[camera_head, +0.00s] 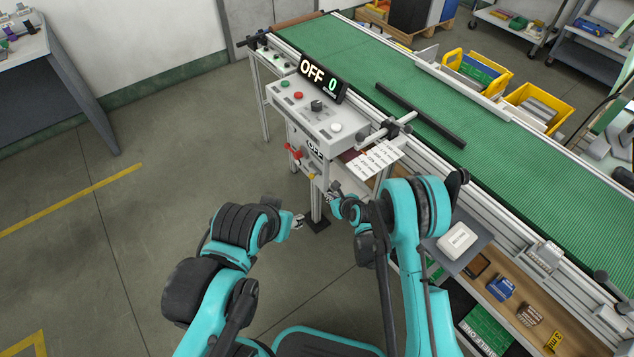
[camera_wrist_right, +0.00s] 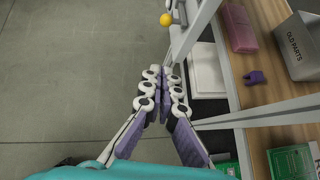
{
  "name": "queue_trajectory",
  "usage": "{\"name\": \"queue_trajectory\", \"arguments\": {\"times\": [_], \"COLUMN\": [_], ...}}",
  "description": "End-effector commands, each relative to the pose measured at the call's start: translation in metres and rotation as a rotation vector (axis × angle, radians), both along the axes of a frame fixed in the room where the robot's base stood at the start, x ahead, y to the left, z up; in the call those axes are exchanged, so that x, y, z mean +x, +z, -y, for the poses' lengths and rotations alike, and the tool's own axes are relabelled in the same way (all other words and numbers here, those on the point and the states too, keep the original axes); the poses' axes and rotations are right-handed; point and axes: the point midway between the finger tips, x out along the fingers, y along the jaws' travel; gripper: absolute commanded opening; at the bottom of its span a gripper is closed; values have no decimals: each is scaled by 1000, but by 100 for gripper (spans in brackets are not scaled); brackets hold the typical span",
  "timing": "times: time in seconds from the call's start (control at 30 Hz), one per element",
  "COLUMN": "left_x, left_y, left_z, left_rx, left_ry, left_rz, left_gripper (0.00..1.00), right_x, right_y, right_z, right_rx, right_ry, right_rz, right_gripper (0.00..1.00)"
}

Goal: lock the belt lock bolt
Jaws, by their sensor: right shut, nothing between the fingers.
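The control box (camera_head: 315,112) of the green conveyor carries an "OFF" display (camera_head: 322,78). Below it, a red-handled part (camera_head: 293,153) and a small yellow knob (camera_head: 311,176) sit by the frame leg; I cannot tell for sure which is the lock bolt. The yellow knob also shows in the right wrist view (camera_wrist_right: 166,19), beyond the fingertips. My right gripper (camera_head: 334,189) is shut and empty, below and right of the knob and apart from it; its closed fingers show in the wrist view (camera_wrist_right: 160,76). My left gripper (camera_head: 298,222) is small beside the leg, its fingers unclear.
The green belt (camera_head: 430,100) runs along the back, with a black bar (camera_head: 420,115) across it. A wooden shelf (camera_wrist_right: 262,130) with an "OLD PARTS" bin (camera_wrist_right: 297,48) lies right of my right gripper. A frame rail (camera_wrist_right: 258,120) is close by. Floor at left is free.

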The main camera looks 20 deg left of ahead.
Motion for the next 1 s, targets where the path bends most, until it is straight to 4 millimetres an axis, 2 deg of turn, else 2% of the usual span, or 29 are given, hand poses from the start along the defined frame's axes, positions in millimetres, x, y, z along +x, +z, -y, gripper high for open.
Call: {"name": "queue_trajectory", "arguments": {"times": [0.17,0.37,0.5,0.7,1.0], "left_x": [0,0,0,0,0], "left_y": [7,30,9,-6,-18], "left_z": [0,0,0,0,0], "left_rx": [0,0,0,0,0], "left_ry": [0,0,0,0,0], "left_rz": [0,0,0,0,0], "left_gripper": [40,40,40,40,40], "right_x": [4,16,34,58,86], "right_y": [-2,-12,-40,-67,-58], "right_z": [-3,-13,-29,-51,-74], "right_rx": [-1,-1,-2,-1,-2], "right_ry": [1,1,1,2,1], "right_rz": [1,1,0,0,0], "right_gripper": [0,0,0,0,0]}}
